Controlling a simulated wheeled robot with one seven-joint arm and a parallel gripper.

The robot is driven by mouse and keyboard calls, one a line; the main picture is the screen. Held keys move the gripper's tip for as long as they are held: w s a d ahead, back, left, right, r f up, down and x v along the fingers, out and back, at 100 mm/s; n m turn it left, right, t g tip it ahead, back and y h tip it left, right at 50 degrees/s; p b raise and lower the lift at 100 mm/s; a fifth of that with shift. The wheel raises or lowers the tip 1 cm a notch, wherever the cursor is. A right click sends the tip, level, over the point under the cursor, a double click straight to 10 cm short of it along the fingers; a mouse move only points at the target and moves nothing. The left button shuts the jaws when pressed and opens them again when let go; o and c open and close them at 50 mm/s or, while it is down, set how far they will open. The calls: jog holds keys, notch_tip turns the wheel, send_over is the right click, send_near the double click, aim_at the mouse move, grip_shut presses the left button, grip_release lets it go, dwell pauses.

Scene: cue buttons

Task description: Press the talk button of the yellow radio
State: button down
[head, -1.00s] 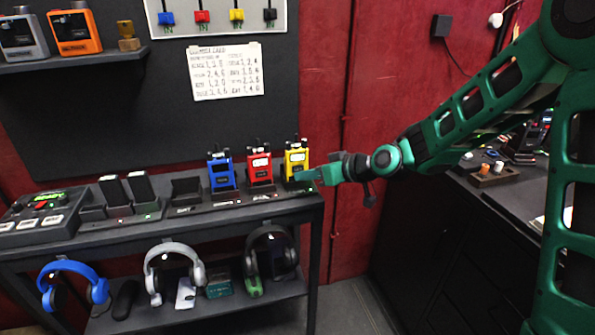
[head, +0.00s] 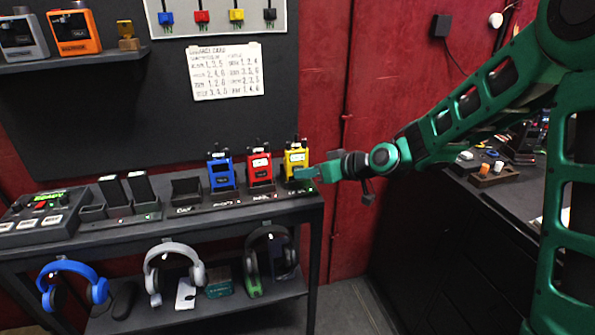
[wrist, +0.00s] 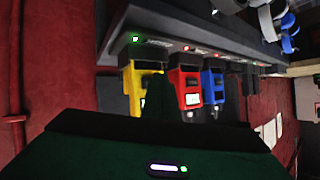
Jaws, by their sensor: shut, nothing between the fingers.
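The yellow radio (head: 295,158) stands upright in its dock at the right end of the shelf top, right of the red radio (head: 261,168) and the blue radio (head: 221,173). My gripper (head: 302,174) is shut and empty, its tip at the lower front of the yellow radio. I cannot tell whether it touches the radio. The talk button is not distinguishable. In the wrist view, which is turned over, the yellow radio (wrist: 134,88) is partly hidden by my dark green gripper (wrist: 158,95), and a green light shows on its dock.
An empty dock (head: 186,190) and black battery-like blocks (head: 139,188) sit left of the radios. Headphones (head: 268,252) hang below the shelf top. A side counter (head: 500,205) with small items is at right. Open space lies between counter and shelf.

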jog(key=shift+w+a, duration=0.1)
jog(key=shift+w, duration=0.3)
dwell(1.6)
jog(key=shift+s, duration=0.1)
jog(key=shift+s+d, duration=0.2)
jog(key=shift+s, duration=0.55)
jog(key=shift+s+d, duration=0.2)
jog(key=shift+s, duration=0.6)
jog(key=shift+s+d, duration=0.25)
jog(key=shift+s, duration=0.55)
jog(key=shift+s+d, duration=0.2)
jog(key=shift+s, duration=0.6)
